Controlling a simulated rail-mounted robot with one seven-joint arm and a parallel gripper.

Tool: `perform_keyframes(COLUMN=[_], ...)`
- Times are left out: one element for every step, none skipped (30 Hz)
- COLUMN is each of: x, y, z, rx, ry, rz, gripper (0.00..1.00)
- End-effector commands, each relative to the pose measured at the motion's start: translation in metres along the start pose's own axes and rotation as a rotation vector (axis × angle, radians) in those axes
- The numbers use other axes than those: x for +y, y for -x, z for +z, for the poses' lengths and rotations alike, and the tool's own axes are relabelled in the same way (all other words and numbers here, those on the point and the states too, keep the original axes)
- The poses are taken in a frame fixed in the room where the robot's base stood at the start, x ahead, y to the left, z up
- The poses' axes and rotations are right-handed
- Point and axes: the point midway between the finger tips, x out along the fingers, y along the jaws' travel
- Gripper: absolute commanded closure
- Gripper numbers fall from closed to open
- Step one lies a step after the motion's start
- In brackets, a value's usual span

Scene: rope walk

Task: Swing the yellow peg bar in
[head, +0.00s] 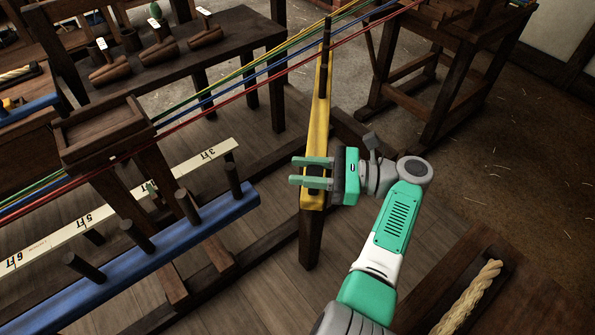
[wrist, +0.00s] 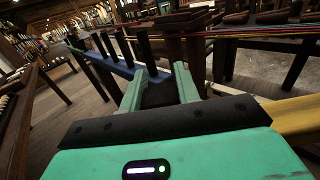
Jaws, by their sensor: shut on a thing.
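The yellow peg bar (head: 320,115) runs away from me in the middle of the head view, near end on a dark post (head: 310,240). Dark pegs stand at its far end, by the stretched yarns. My gripper (head: 296,172) reaches across the bar's near end from the right, its green fingers pointing left. In the wrist view, a dark peg-like piece (wrist: 160,95) sits between the fingers, which are shut on it. The yellow bar also shows at the right of the wrist view (wrist: 298,115). My gripper hides part of the bar's near end.
Green, yellow, blue and red yarns (head: 285,72) stretch across the bar's far end. A blue peg bar (head: 150,260) with several dark pegs lies to the left, beside a measuring board (head: 120,205). A dark trestle (head: 440,85) stands at back right; a rope (head: 470,295) lies at lower right.

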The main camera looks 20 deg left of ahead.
Motion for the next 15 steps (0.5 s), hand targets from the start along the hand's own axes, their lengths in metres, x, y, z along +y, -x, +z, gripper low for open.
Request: perform_keyframes(x=[0.0002, 0.0003, 0.0005, 0.0005, 0.0006, 0.0006, 0.0006, 0.0006, 0.0006, 0.0006, 0.0006, 0.0006, 0.0006, 0.0006, 0.0006], y=[0.0006, 0.0010, 0.0014, 0.0015, 0.0015, 0.0015, 0.0014, 0.0014, 0.0014, 0.0013, 0.0013, 0.0012, 0.0012, 0.0012, 0.0013], z=[-0.0006, -0.0004, -0.0001, 0.0001, 0.0002, 0.0003, 0.0003, 0.0003, 0.0003, 0.0002, 0.0002, 0.0002, 0.0002, 0.0002, 0.0001], rx=[0.001, 0.001, 0.001, 0.002, 0.002, 0.002, 0.002, 0.002, 0.002, 0.002, 0.002, 0.002, 0.002, 0.002, 0.002], ry=[0.000, 0.000, 0.000, 0.000, 0.000, 0.000, 0.000, 0.000, 0.000, -0.001, -0.001, -0.001, -0.001, -0.001, -0.001], rz=[0.004, 0.005, 0.006, 0.006, 0.007, 0.007, 0.007, 0.007, 0.007, 0.007, 0.007, 0.007, 0.007, 0.007, 0.006], gripper=[1.00, 1.00, 1.00, 1.00, 1.00, 1.00, 1.00, 1.00, 1.00, 1.00, 1.00, 1.00, 0.64, 0.58, 0.51])
